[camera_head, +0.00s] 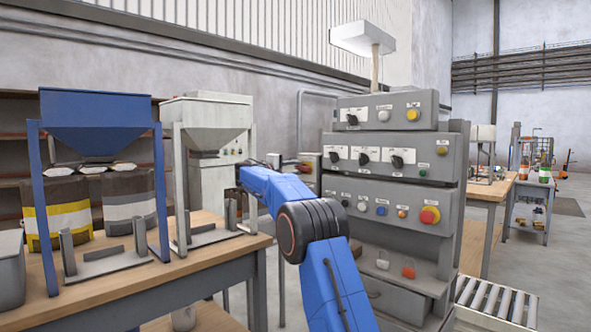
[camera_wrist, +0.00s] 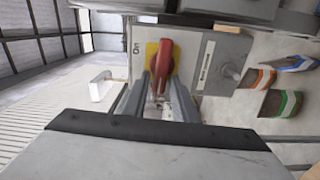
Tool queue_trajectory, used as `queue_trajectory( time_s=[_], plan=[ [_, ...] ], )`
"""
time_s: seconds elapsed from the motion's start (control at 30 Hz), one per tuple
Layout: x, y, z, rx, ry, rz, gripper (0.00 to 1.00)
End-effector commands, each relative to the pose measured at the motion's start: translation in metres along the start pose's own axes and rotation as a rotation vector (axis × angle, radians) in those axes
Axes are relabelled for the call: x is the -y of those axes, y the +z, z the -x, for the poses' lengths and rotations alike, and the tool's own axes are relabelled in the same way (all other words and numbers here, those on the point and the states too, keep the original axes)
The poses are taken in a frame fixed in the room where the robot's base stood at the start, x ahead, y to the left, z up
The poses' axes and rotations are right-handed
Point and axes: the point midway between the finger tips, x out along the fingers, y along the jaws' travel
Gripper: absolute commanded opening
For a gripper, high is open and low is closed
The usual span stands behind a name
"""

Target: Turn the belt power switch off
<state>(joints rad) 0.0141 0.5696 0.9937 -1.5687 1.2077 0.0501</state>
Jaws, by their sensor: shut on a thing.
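The belt power switch shows in the wrist view as a red handle (camera_wrist: 165,58) on a yellow plate (camera_wrist: 151,52), set on a grey box (camera_wrist: 214,66). An "ON" mark (camera_wrist: 136,46) is beside the plate, turned sideways in the picture. The handle lies lengthwise between my fingers and points away from the mark. My gripper (camera_wrist: 161,88) is shut on the red handle, one finger on each side. In the head view my blue arm reaches toward a small grey box (camera_head: 309,172) left of the control panel, and my fingers are hard to make out there.
The grey control panel (camera_head: 391,198), with knobs and buttons, stands close right of my arm. A wooden table (camera_head: 190,262) with blue (camera_head: 97,122) and white (camera_head: 207,112) hoppers is on the left. A roller conveyor (camera_head: 495,303) is at the lower right.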

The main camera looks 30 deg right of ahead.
Motion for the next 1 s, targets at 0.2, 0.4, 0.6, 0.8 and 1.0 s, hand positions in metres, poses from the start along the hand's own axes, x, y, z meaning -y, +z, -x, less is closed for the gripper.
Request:
queue_trajectory(
  time_s=[0.2, 0.4, 0.6, 0.8, 1.0],
  plan=[
    [0.0043, 0.0008, -0.0005, 0.004, -0.004, 0.06, 0.03],
    [0.0046, 0.0009, -0.0005, 0.004, -0.004, 0.075, 0.03],
    [0.0047, 0.0009, -0.0006, 0.004, -0.004, 0.075, 0.03],
    [0.0043, 0.0008, -0.0006, 0.004, -0.004, 0.075, 0.34],
    [0.003, 0.0005, -0.0003, 0.002, -0.002, 0.074, 0.34]
  ],
)
